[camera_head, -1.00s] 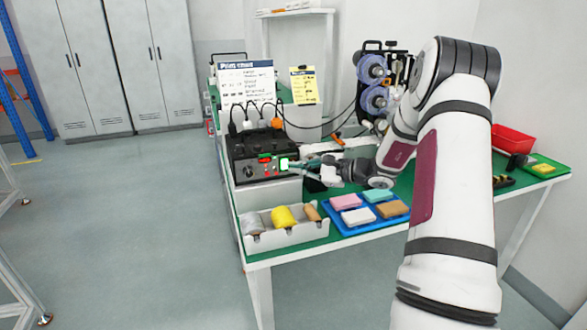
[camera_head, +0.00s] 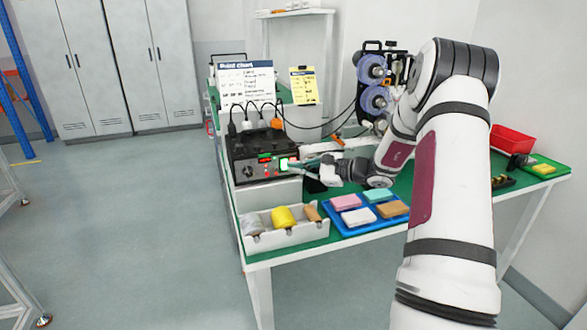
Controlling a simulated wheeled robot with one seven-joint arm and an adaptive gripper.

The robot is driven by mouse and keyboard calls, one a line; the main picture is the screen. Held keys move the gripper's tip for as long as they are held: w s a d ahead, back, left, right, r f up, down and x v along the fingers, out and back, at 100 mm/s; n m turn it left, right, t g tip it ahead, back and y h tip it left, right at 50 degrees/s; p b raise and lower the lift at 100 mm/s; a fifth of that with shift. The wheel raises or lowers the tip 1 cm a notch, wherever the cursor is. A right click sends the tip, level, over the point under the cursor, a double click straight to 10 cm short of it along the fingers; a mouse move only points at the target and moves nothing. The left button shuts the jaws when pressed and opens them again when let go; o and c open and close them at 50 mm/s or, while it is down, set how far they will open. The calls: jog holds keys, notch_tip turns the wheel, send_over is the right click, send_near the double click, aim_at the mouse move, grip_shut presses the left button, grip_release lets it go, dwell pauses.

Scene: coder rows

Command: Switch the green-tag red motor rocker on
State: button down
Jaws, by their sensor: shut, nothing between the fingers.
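The black control box (camera_head: 248,150) stands at the left of the green bench, on a pale block. Its front face carries small red lit parts (camera_head: 265,159), a round knob (camera_head: 249,172) and a bright green-lit part (camera_head: 284,163) at the right end. The red rocker and its green tag are too small to tell apart. My gripper (camera_head: 298,163) is shut and empty, pointing left with its tips close to the green-lit part. I cannot tell whether they touch it.
Cables (camera_head: 322,126) run behind the box. A printed chart (camera_head: 247,84) stands behind it. A red bin (camera_head: 512,139) is at the far right.

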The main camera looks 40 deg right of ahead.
jog(key=shift+s, duration=0.15)
jog(key=shift+s+a+r, duration=0.15)
jog(key=shift+s+a, duration=0.05)
jog(key=shift+s, duration=0.35)
jog(key=s, duration=0.1)
jog(key=s+a+p, duration=0.1)
jog(key=s, duration=0.1)
jog(key=s+p, duration=0.1)
jog(key=shift+s+a+r, duration=0.15)
jog(key=shift+s+r, duration=0.2)
jog(key=shift+s, duration=0.05)
dwell(0.3)
